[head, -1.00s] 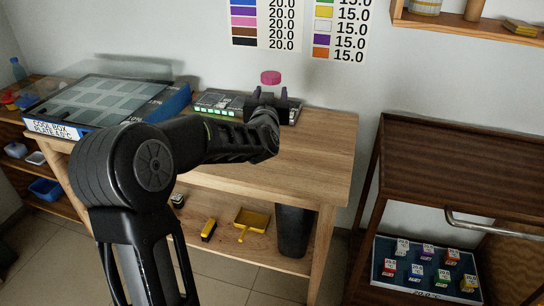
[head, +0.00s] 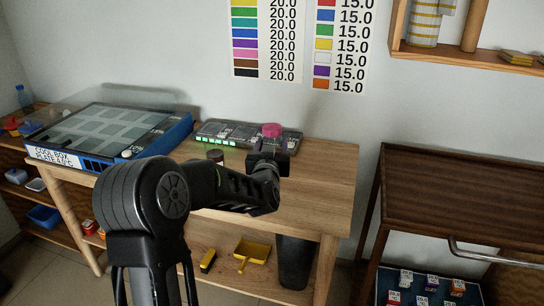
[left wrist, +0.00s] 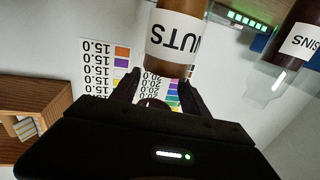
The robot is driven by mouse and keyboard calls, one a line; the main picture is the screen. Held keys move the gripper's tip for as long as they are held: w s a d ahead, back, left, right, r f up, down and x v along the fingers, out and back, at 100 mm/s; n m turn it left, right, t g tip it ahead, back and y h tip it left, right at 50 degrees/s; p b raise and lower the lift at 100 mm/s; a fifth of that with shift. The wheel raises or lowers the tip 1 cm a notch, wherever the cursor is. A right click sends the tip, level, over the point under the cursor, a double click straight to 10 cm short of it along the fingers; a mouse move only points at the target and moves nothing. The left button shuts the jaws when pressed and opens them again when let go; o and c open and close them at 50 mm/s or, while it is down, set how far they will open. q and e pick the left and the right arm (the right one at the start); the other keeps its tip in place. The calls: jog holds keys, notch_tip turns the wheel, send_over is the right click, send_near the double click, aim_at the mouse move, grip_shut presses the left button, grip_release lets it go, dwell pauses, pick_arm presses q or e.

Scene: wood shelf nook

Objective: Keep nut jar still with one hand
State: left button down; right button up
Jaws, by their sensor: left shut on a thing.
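The nut jar shows in the left wrist view (left wrist: 175,42) upside down, with brown contents and a white label reading "UTS". In the head view its pink lid (head: 271,130) shows just above my left gripper (head: 268,158), which hides most of its body. The left gripper is shut on the jar; its fingers (left wrist: 158,92) sit at the jar's end in the wrist view. Whether the jar's base touches the table is hidden. My right gripper is in neither view.
A second jar labelled "SINS" (left wrist: 303,42) stands close by. A device with green lights (head: 222,134) lies behind on the wooden table (head: 320,185). A blue cool box (head: 110,130) stands left. The table's right part is clear. A dark trolley (head: 455,190) stands right.

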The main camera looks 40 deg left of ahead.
pick_arm(q)
jog(key=shift+f, duration=1.85)
jog(key=c, duration=0.6)
grip_release()
jog(key=shift+f, duration=0.1)
jog(key=shift+o, duration=0.2)
jog(key=b+v, duration=0.1)
jog(key=v, duration=1.1)
